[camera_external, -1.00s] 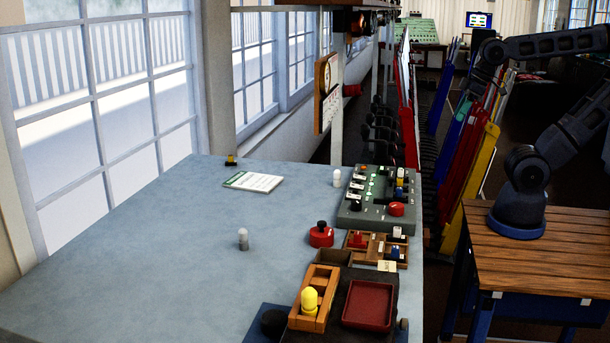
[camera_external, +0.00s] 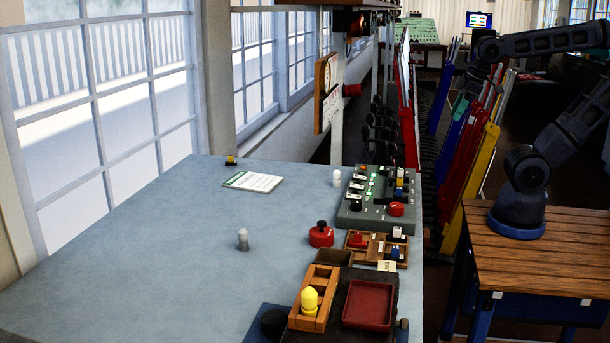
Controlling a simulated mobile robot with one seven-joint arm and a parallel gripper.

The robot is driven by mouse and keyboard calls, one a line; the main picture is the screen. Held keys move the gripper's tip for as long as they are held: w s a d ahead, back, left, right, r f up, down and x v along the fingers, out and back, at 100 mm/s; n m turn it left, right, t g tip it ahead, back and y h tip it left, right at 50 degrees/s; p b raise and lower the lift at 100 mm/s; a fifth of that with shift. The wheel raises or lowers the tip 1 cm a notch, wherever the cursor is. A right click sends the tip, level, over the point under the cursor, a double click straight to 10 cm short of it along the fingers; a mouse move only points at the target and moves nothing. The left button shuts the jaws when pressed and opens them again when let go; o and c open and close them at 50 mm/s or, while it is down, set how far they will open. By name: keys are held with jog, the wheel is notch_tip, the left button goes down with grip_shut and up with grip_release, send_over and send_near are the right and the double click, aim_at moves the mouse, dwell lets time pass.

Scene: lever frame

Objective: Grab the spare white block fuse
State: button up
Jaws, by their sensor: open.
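A small white block (camera_external: 397,232), which looks like the spare white block fuse, sits at the back right of a wooden compartment tray (camera_external: 372,255). A red piece (camera_external: 357,240) is in the tray's left part, and a blue-and-white block (camera_external: 394,253) is at its front right. The grey fuse panel (camera_external: 350,218) behind the tray carries several small blocks and a red knob (camera_external: 396,209). My gripper (camera_external: 463,108) hangs at the upper right, beyond the table's right edge and well away from the tray. It is open and small against the dark background.
A red round button piece (camera_external: 321,235) stands left of the tray. In front are a wooden holder (camera_external: 327,281) with a yellow piece and a dark red tray (camera_external: 368,304). Two pale pegs stand on the table (camera_external: 150,260), whose left and middle are mostly clear.

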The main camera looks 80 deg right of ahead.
jog(key=w+a+n+g, duration=0.1)
jog(key=w+a+n, duration=0.4)
jog(key=w+a, duration=0.3)
jog(key=n+g, duration=0.3)
jog(key=n, duration=0.9)
send_over(398, 228)
notch_tip(398, 228, down, 12)
jog(key=shift+f, duration=5.1)
jog(key=shift+c, duration=0.2)
grip_shut()
